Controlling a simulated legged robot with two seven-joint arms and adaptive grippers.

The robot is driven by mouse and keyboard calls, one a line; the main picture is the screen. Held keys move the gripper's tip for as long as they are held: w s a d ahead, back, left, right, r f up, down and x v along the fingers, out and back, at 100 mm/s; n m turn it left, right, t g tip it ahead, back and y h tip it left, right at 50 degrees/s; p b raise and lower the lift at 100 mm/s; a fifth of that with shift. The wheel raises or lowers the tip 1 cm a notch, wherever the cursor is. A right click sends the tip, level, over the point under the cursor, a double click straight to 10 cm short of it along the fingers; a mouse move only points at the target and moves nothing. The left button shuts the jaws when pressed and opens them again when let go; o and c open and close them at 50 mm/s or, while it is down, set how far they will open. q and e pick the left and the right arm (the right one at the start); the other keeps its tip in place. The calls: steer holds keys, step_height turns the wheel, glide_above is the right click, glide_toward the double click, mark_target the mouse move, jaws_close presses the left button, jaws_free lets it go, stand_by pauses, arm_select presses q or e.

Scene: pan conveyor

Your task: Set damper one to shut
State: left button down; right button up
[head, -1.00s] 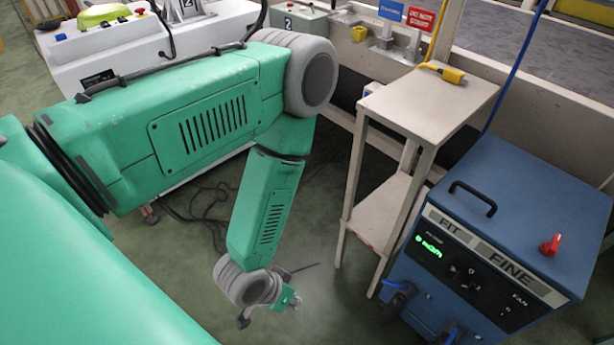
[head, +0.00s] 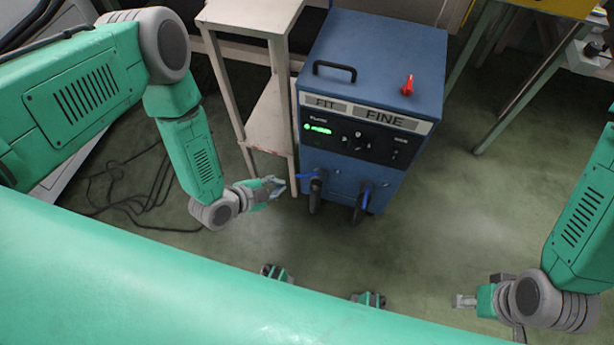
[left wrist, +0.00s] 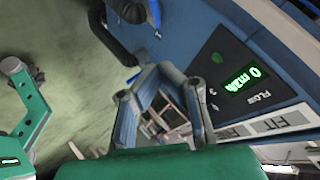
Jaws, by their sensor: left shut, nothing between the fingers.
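A blue cabinet (head: 375,45) with a FIT/FINE panel stands ahead. Two dark hose ports with blue levers are low on its front, a left lever (head: 307,174) and a right lever (head: 365,189). I cannot read which is damper one. My left gripper (head: 277,187) is shut and empty, just left of the left lever with a small apparent gap. In the left wrist view its fingers (left wrist: 165,80) stand before the cabinet front, with a dark hose (left wrist: 128,45) above. My right gripper (head: 464,300) hangs low at right, far from the cabinet; its jaw state is unclear.
A pale narrow stand (head: 272,145) is close by the cabinet's left side and near my left gripper. A red knob (head: 407,85) is on the cabinet top. Dark cables (head: 125,205) lie on the floor at left. The floor in front and right is open.

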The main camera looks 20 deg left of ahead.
mark_target(304, 176)
arm_select(q)
steer(key=b+x, duration=0.1)
steer(key=x, duration=0.3)
steer(key=a+f+b+x, duration=0.1)
steer(key=b+x, duration=0.1)
steer(key=x, duration=0.2)
steer(key=a+b+x, duration=0.1)
steer(key=b+x, duration=0.1)
steer(key=x, duration=0.2)
steer(key=shift+f, duration=0.35)
steer(key=shift+w+a+f, duration=0.1)
steer(key=shift+w+f, duration=0.1)
steer(key=shift+a, duration=0.1)
